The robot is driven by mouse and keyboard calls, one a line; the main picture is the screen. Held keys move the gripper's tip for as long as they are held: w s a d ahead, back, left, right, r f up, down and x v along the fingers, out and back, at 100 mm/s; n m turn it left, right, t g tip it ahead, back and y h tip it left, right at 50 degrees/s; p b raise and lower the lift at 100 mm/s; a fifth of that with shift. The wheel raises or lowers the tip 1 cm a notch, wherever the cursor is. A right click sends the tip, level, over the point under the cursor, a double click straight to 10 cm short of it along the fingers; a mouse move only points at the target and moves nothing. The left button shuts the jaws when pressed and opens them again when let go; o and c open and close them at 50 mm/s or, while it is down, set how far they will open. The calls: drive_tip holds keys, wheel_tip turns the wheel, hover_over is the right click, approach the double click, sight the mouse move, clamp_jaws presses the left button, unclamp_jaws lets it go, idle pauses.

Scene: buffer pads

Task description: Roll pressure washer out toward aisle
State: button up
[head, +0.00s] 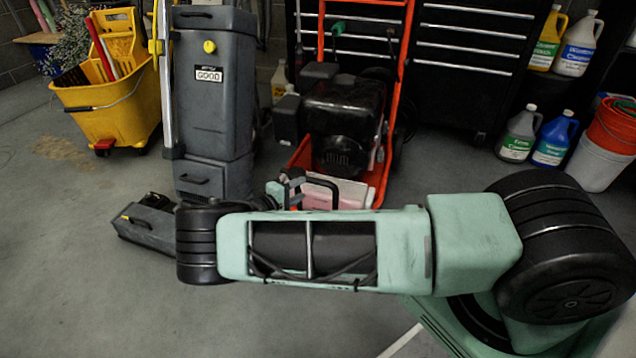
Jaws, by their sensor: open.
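The pressure washer (343,112) stands upright at the back centre, a black engine on an orange-red tube frame and base. Its tall orange handle rises in front of the black tool chest. My arm reaches across the foreground. My gripper (292,186) shows only in part past the arm's far link, in front of the washer's lower left side. It is open. I cannot tell whether it touches the washer. My arm hides the floor directly in front of the base.
A grey upright floor machine (213,100) stands close to the washer's left. A yellow mop bucket (110,105) is farther left. Jugs (520,135) and stacked buckets (603,150) stand at right. A black tool chest (470,60) is behind. Left foreground floor is clear.

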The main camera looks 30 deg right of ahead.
drive_tip(key=b+x, duration=0.2)
drive_tip(key=x, duration=0.7)
drive_tip(key=shift+d+b, duration=0.3)
drive_tip(key=shift+d, duration=0.05)
drive_tip(key=shift+f, duration=0.1)
clamp_jaws()
